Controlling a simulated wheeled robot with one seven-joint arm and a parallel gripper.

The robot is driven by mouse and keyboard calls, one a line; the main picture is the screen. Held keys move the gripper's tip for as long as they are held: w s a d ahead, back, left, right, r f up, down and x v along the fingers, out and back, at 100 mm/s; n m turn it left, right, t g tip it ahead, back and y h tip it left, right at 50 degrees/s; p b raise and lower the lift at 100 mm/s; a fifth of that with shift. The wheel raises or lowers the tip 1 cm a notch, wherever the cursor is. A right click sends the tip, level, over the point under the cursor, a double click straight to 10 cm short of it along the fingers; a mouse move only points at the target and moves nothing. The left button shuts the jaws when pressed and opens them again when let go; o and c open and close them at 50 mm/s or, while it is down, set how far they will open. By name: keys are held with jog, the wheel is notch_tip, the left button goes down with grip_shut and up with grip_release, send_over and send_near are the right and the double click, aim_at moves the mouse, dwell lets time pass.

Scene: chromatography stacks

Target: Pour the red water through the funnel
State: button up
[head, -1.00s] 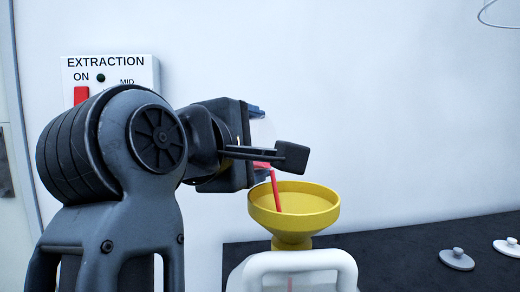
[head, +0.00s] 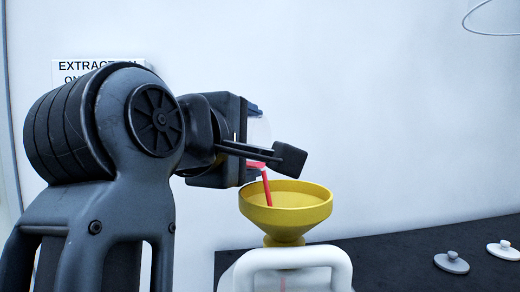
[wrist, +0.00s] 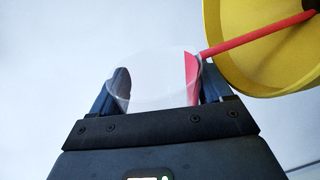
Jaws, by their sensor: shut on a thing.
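My gripper (head: 272,152) is shut on a clear vessel (head: 258,132), which is tilted to the right and mostly hidden by my arm in the head view. The vessel (wrist: 150,85) shows between the fingers in the wrist view, with red water (wrist: 191,78) against its right side. A thin red stream (head: 267,188) runs from its lip into the yellow funnel (head: 287,218), just below and to the right. The funnel stands upright above a white-handled container (head: 335,258). A faint red streak shows inside the container, whose lower part is cut off.
A dark bench top (head: 400,255) stretches right behind the container. A grey knobbed lid (head: 451,262) and a white one (head: 504,250) lie on it at the right. An extraction sign (head: 90,68) on the wall is partly covered by my arm. A thin wire loop hangs at top right.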

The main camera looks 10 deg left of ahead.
jog(key=shift+d+r+m+b, duration=0.1)
jog(key=shift+d+m+b, duration=0.15)
jog(key=shift+m+b, duration=0.5)
dwell(0.3)
jog(key=shift+r+n, duration=0.1)
jog(key=shift+n, duration=0.15)
jog(key=shift+a+r+n+p, duration=0.2)
jog(key=shift+n+p, duration=0.1)
jog(key=shift+p, duration=0.1)
jog(key=shift+a+f+n+p, duration=0.1)
jog(key=shift+a+n+p, duration=0.1)
jog(key=shift+n+p, duration=0.35)
jog(key=shift+w+a+r+n+h+p, duration=0.1)
jog(key=shift+a+r+n+h+p, duration=0.2)
jog(key=shift+r+n+p, duration=0.5)
jog(key=shift+a+n+p, duration=0.1)
jog(key=shift+n+p, duration=0.5)
jog(key=shift+n, duration=0.15)
